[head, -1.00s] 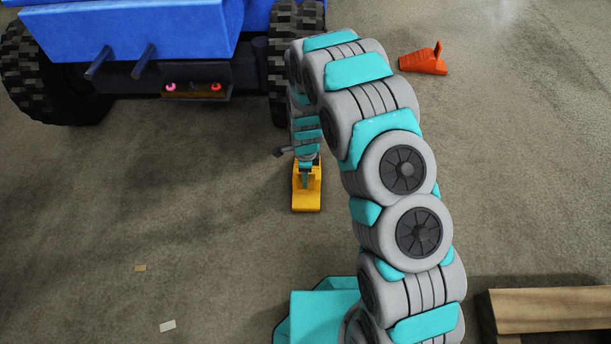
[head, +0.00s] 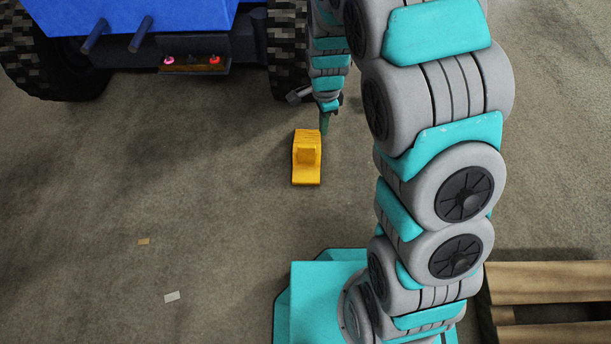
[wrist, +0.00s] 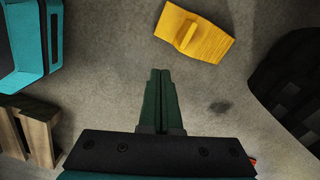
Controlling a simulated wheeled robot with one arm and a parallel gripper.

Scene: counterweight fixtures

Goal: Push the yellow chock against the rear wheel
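The yellow chock (head: 307,172) lies on the floor in front of the blue vehicle's right-hand wheel (head: 287,50), with bare floor between them. In the wrist view the chock (wrist: 208,38) is at the top, and the dark treaded wheel (wrist: 292,82) is at the right edge. My gripper (head: 324,128) points down just right of the chock's far end. In the wrist view its green fingers (wrist: 159,75) are together with nothing between them, and a strip of floor separates them from the chock. My arm covers part of the vehicle's right side in the head view.
The blue vehicle (head: 130,18) stands at the upper left. A wooden pallet (head: 550,280) lies at the lower right; it also shows in the wrist view (wrist: 38,135). Two small scraps (head: 172,296) lie on the floor at the left. Floor around the chock is clear.

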